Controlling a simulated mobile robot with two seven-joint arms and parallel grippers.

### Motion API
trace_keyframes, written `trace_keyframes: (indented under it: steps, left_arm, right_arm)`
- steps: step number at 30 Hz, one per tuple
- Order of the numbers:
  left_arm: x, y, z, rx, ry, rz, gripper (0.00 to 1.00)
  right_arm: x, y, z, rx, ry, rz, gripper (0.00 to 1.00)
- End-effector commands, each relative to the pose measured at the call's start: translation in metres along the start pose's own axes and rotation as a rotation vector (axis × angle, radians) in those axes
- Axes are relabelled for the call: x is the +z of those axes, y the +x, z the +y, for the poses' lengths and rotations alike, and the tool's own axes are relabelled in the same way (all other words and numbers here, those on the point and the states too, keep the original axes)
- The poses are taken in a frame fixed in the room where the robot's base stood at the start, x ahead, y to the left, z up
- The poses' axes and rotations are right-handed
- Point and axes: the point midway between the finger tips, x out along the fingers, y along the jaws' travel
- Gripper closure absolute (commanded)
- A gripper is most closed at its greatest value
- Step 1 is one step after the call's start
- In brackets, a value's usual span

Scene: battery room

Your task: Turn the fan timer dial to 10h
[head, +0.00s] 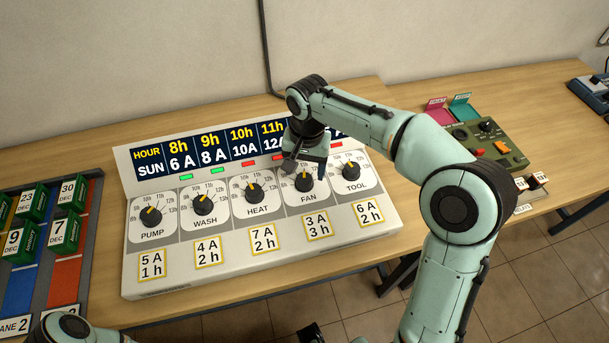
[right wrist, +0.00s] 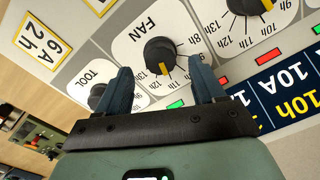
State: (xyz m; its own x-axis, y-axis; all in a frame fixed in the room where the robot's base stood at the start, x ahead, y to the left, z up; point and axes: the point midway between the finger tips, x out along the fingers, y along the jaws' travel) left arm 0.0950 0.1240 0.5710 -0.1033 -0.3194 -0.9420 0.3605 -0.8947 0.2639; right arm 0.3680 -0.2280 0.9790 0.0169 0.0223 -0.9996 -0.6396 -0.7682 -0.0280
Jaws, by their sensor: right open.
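The fan dial (head: 304,183) is a black knob with a yellow pointer, fourth in a row on a white sloped panel (head: 190,262). Its pointer faces up toward the hour display; I cannot read exactly which mark it meets. In the right wrist view the fan dial (right wrist: 160,52) lies between and just beyond the fingertips, with its pointer downward in that picture. My right gripper (right wrist: 160,66) is open and empty, one blue finger on either side of the dial, with no clear contact. In the head view the right gripper (head: 299,164) hovers just above the dial.
The heat dial (head: 254,191) and tool dial (head: 353,171) flank the fan dial. An hour display (head: 200,152) with red and green lights runs above, partly hidden by my right arm. A day-card rack (head: 92,215) stands left, a green control box (head: 490,145) right.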

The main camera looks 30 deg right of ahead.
Motion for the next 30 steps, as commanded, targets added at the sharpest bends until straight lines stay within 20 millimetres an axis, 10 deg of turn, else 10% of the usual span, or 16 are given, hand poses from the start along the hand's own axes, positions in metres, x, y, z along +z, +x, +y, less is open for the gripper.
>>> trace_keyframes:
  steps: [17, 22, 30]
  left_arm:
    - [0.0, 0.004, -0.002, 0.0, 0.0, -0.001, 0.31]
    - [0.0, 0.004, -0.002, 0.0, 0.0, -0.001, 0.31]
    - [0.0, 0.003, -0.001, 0.0, 0.0, -0.001, 0.31]
  right_arm:
    - [0.0, 0.03, 0.0, -0.001, -0.001, 0.001, 0.31]
    - [0.0, 0.029, 0.0, -0.001, -0.001, 0.001, 0.84]
    - [0.0, 0.029, 0.0, -0.001, -0.017, 0.001, 0.88]
